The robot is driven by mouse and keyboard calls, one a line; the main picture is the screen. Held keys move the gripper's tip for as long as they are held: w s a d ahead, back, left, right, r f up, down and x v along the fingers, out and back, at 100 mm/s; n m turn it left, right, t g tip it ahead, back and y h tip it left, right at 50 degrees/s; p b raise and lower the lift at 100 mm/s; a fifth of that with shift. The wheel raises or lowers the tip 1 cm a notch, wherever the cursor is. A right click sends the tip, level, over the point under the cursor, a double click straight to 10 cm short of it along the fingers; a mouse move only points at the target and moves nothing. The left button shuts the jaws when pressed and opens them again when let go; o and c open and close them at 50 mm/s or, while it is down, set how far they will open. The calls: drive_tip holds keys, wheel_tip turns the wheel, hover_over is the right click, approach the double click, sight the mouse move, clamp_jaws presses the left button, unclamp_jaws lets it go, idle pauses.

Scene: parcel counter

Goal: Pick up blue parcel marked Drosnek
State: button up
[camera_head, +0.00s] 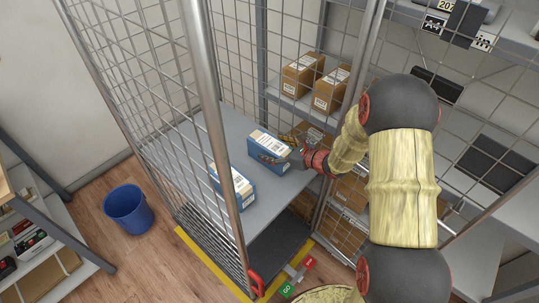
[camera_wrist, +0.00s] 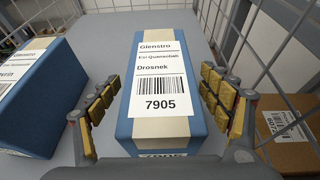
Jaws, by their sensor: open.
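The blue parcel marked Drosnek (camera_wrist: 170,130) lies on the grey shelf of a wire cage trolley. Its white label reads "Glenstro", "Drosnek" and "7905", and a cream band runs along its top. In the head view the same parcel (camera_head: 262,158) is at the shelf's right part. My gripper (camera_wrist: 165,110) is open, with one padded finger on each side of the parcel's near end; I cannot tell whether they touch it. In the head view my gripper (camera_head: 300,152) is at the parcel's right end and partly covers it.
A second blue parcel (camera_wrist: 38,95) lies to the left, also on the shelf (camera_head: 190,135). The cage's wire mesh (camera_wrist: 280,50) rises close on the right. Brown cartons (camera_head: 301,75) stand on a rack behind it. A blue bin (camera_head: 128,210) stands on the floor.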

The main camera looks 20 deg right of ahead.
drive_tip(key=shift+x, duration=1)
drive_tip(key=shift+d, duration=0.1)
drive_tip(key=shift+c, duration=0.4)
drive_tip(key=c, duration=1.5)
